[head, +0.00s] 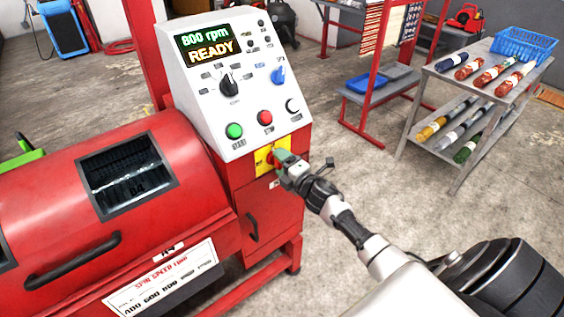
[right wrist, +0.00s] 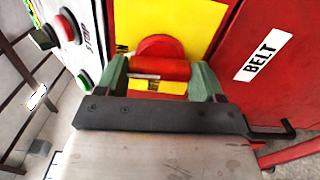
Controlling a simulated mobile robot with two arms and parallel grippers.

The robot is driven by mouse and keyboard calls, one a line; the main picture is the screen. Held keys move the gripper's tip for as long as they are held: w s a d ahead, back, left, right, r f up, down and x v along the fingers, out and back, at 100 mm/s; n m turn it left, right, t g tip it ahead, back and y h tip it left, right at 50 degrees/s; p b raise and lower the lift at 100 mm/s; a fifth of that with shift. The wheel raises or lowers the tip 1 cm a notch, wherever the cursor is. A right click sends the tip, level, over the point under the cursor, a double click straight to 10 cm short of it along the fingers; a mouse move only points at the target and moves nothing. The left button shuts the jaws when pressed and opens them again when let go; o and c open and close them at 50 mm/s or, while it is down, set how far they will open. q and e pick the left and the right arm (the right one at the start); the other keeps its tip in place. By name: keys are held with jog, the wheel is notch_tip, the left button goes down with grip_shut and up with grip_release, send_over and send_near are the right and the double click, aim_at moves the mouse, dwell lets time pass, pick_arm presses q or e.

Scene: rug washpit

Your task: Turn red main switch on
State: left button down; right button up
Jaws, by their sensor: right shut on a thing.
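The red main switch (right wrist: 160,66) is a red rotary knob on a yellow plate (right wrist: 188,22), low on the front of the machine's control column. Its grip bar lies level across the right wrist view. In the head view the switch (head: 270,161) is partly hidden by my right gripper (head: 280,160). The green fingers of my right gripper (right wrist: 162,78) stand at both ends of the grip bar and are shut on it. The display (head: 208,44) above is lit and reads "800 rpm READY". My left gripper is not in view.
Green (head: 234,130) and red (head: 265,117) push buttons sit just above the switch. A red drum machine (head: 180,160) fills the left. A grey shelf cart (head: 440,100) with rolled rugs and a blue basket (head: 523,45) stands at right. Concrete floor lies clear between.

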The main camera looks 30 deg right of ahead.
jog(key=shift+m, duration=0.7)
jog(key=o, duration=0.9)
jog(key=shift+o, duration=0.2)
jog(key=s, duration=1)
jog(key=shift+s+d, duration=0.4)
jog(key=shift+d, duration=0.05)
